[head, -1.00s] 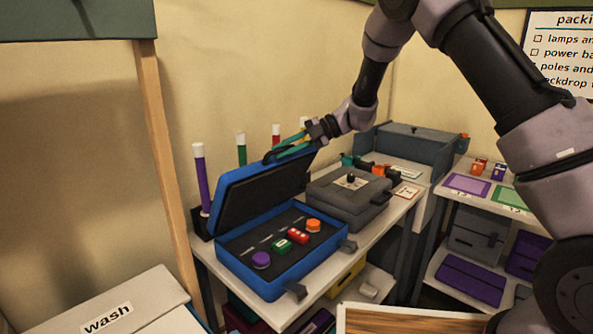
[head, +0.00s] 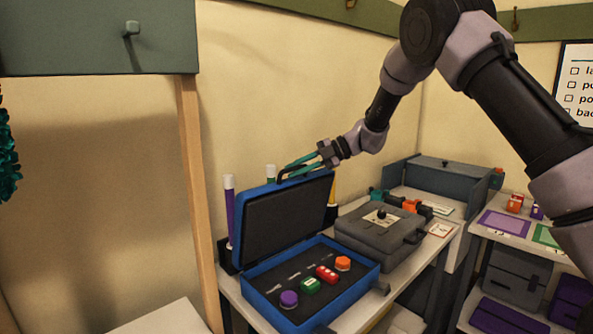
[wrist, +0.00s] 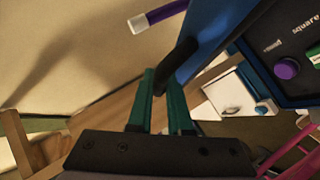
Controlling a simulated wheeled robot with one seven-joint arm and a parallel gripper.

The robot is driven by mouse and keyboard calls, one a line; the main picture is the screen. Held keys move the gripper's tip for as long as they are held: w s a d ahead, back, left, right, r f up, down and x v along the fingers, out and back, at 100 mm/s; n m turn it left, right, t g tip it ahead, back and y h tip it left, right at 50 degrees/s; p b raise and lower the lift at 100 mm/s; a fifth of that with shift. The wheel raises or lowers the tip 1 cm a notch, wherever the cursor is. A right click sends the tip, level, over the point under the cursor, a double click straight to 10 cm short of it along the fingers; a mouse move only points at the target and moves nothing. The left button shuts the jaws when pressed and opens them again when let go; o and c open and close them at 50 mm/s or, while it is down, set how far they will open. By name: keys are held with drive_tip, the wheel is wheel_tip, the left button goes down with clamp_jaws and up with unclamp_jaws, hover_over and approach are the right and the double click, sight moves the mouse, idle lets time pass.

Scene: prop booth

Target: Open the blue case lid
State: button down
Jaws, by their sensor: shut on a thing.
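Inside the dark base lie a purple piece (head: 289,299), a green piece (head: 311,285), a red piece (head: 327,274) and an orange piece (head: 343,263). My gripper (head: 291,171) is at the top edge of the lid, shut on its black handle. In the wrist view the green fingers (wrist: 162,100) close around the black handle (wrist: 178,62), and the blue lid edge (wrist: 205,35) is beside it.
A grey case (head: 380,235) with a dark knob stands closed to the right of the blue case. Upright tubes, one purple (head: 229,215), stand behind the lid near the wall. A wooden post (head: 197,190) rises at the left.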

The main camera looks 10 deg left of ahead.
drive_tip(key=c, duration=0.8)
unclamp_jaws()
drive_tip(key=shift+c, duration=0.2)
drive_tip(key=v, duration=1.1)
